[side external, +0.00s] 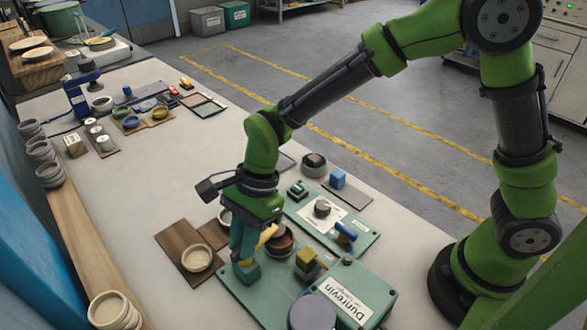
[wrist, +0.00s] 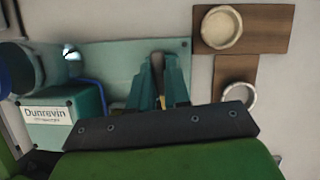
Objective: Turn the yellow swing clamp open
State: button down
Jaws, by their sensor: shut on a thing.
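The yellow swing clamp (side external: 266,236) shows as a short yellow piece on the green plate dryer base (side external: 232,288), beside a round dark brown part (side external: 281,243). My gripper (side external: 244,268) points down over the left part of the base, with its teal fingers low and close to the plate. In the wrist view my gripper (wrist: 160,82) is shut on the clamp, whose narrow yellow-tan part (wrist: 167,96) shows between the fingers. The fingers hide most of the clamp, so its exact angle cannot be told.
A block with a yellow top (side external: 306,257) stands right of the clamp. The box labelled Dunrevin (side external: 346,300) and a grey cylinder (side external: 312,313) are nearer the front. A brown board (side external: 180,247) with a cream dish (side external: 197,258) lies to the left.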

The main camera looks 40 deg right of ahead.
jog(key=n, duration=0.2)
jog(key=n+g, duration=0.1)
jog(key=n, duration=0.1)
jog(key=shift+w+g, duration=0.15)
jog(key=shift+g, duration=0.15)
jog(key=n+g+h, duration=0.1)
jog(key=n, duration=0.3)
jog(key=shift+a, duration=0.1)
jog(key=n+h, duration=0.1)
jog(key=n, duration=0.1)
jog(key=n+g, duration=0.1)
jog(key=n, duration=0.1)
jog(key=shift+w+a+n+h, duration=0.1)
jog(key=shift+w+n+h, duration=0.05)
jog(key=shift+n+h, duration=1.05)
jog(key=shift+n, duration=1)
jog(key=shift+a, duration=0.1)
jog(key=c, duration=1.1)
grip_release()
jog(key=shift+r, duration=0.1)
jog(key=v, duration=1.6)
jog(key=shift+w+r, duration=0.25)
jog(key=shift+w, duration=0.1)
